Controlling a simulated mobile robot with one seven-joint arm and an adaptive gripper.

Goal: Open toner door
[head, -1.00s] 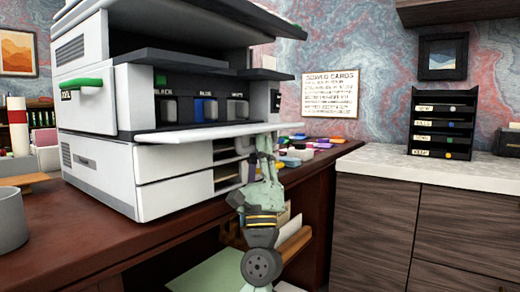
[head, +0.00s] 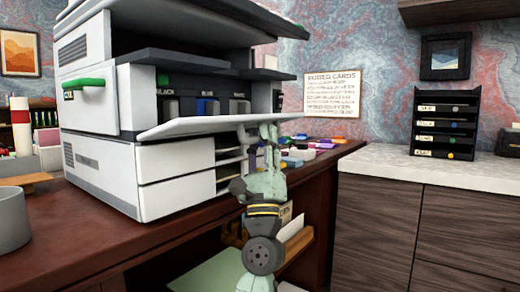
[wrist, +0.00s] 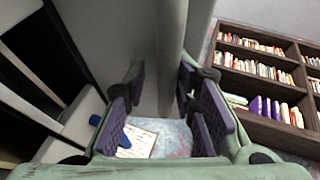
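The toner door (head: 215,126) is a white flap across the front of the printer (head: 165,165). It hangs partly open, tilted outward, with the toner slots (head: 208,106) visible behind it. My gripper (head: 257,132) is under the right end of the door, with its fingers up at the door's lower side. In the wrist view, my gripper (wrist: 165,108) has its finger pads apart, and a pale panel of the door (wrist: 158,60) shows beyond and between them. Whether the fingers touch the door cannot be told.
A green handle (head: 85,82) is on the printer's left side. Several small coloured items (head: 310,145) lie on the desk to the right of the printer. A grey cup (head: 12,220) stands at the left. A black tray rack (head: 444,122) stands on the right counter.

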